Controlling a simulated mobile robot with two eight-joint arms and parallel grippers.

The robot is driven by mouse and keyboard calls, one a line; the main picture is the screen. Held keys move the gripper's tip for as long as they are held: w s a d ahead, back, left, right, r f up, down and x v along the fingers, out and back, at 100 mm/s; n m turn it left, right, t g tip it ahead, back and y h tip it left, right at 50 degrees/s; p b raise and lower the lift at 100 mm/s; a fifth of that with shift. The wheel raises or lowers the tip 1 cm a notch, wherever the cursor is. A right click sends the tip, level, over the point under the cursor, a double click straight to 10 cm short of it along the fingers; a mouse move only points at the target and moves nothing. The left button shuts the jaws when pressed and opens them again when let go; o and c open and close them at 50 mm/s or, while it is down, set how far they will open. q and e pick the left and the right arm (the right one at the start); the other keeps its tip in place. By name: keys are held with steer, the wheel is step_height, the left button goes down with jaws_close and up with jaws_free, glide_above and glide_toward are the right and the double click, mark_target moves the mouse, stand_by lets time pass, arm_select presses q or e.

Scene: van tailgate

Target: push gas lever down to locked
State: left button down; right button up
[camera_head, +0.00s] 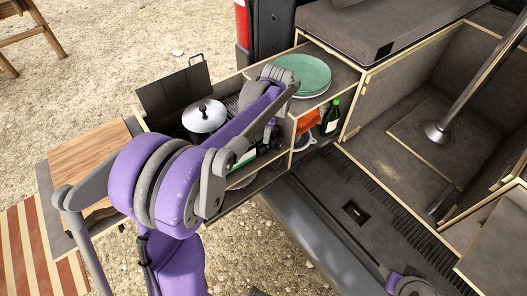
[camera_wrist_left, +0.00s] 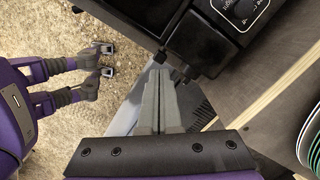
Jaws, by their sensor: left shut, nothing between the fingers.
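My left gripper (camera_wrist_left: 160,76) is shut and empty in the left wrist view, its two grey fingers pressed together. In the head view it hangs at the end of my left arm (camera_head: 268,128), over the pull-out kitchen box, and the arm hides part of the box. In the wrist view a black appliance (camera_wrist_left: 205,32) with a round knob and a white-printed label lies just beyond the fingertips. A small black block (camera_wrist_left: 208,72) juts from it, right of the fingertips. I cannot make out for certain which part is the gas lever or its position.
A pot with a lid (camera_head: 204,117) stands in the box. Green plates (camera_head: 302,74) sit on its shelf, above an orange cloth (camera_head: 308,121) and a dark green bottle (camera_head: 331,117). A wooden board (camera_head: 88,158) lies at the left.

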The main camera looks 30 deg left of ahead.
mark_target(265, 150)
arm_select(q)
steer(key=shift+s+a+f+b, duration=0.15)
steer(key=shift+f+b, duration=0.35)
steer(key=shift+f, duration=0.65)
steer(key=shift+a+f+b, duration=0.1)
steer(key=shift+f+b, duration=0.35)
steer(key=shift+f, duration=0.7)
arm_select(e)
steer(key=shift+s+f, duration=0.3)
steer(key=shift+f, duration=0.5)
steer(key=shift+s+f, duration=0.25)
steer(key=shift+f, duration=0.5)
arm_select(q)
step_height(265, 150, down, 2)
steer(key=shift+f+b, duration=0.1)
steer(key=shift+b, duration=0.6)
steer(key=shift+d+r, duration=0.1)
steer(key=shift+r, duration=0.15)
steer(key=d, duration=0.2)
steer(key=w+r, duration=0.1)
steer(key=shift+d+p, duration=0.35)
steer(key=shift+d, duration=0.05)
arm_select(e)
steer(key=shift+f, duration=0.4)
